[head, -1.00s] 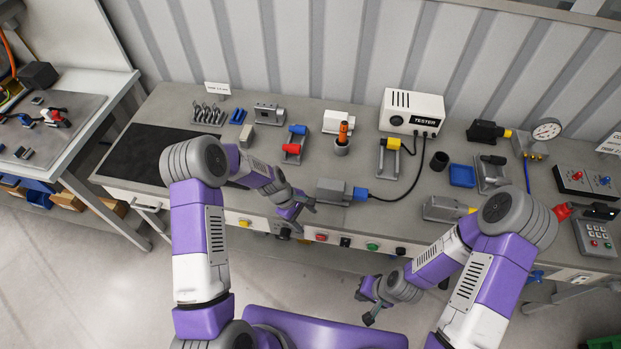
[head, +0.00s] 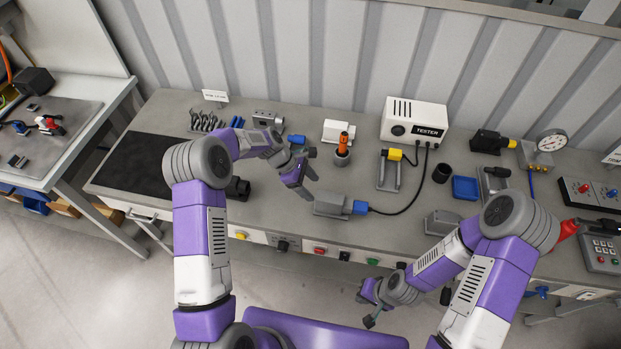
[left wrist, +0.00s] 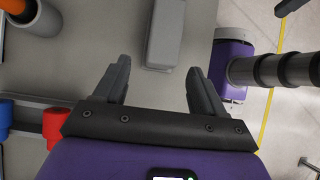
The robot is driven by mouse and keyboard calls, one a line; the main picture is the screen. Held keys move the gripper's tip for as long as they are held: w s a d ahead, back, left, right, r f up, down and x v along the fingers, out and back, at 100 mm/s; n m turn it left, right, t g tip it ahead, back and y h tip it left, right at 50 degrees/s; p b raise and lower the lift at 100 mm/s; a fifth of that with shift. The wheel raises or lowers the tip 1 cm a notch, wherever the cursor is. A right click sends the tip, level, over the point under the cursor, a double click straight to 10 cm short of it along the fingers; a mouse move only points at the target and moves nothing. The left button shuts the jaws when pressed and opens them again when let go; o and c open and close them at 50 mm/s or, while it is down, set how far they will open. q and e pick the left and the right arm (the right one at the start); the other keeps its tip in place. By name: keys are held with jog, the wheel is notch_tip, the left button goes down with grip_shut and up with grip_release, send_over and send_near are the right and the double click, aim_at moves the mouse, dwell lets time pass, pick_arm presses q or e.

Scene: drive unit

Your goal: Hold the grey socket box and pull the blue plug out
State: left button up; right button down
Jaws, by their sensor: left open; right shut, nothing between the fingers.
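The grey socket box (head: 332,205) lies near the bench's front edge. The blue plug (head: 360,208) sits at its right end, with a black cable running to the tester. My left gripper (head: 312,185) is open and empty, above and just left of the box. In the left wrist view, the grey box (left wrist: 165,38) shows beyond the open fingers (left wrist: 160,78), apart from them; the blue plug is out of that view. My right gripper (head: 363,309) is shut and empty, in front of the bench and below its top, away from the plug.
The white tester (head: 414,118) stands at the back. A stand with a yellow part (head: 390,170) and an orange-handled tool in a cup (head: 343,150) are behind the box. A grey block (head: 440,222) and a blue tray (head: 465,188) lie to the right. The bench left of the box is partly clear.

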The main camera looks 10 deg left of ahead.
aim_at(324, 201)
pick_arm(q)
jog(key=b+x, duration=0.5)
jog(key=x, duration=0.4)
jog(key=shift+s, duration=0.2)
jog(key=shift+c, duration=0.4)
jog(key=c, duration=0.9)
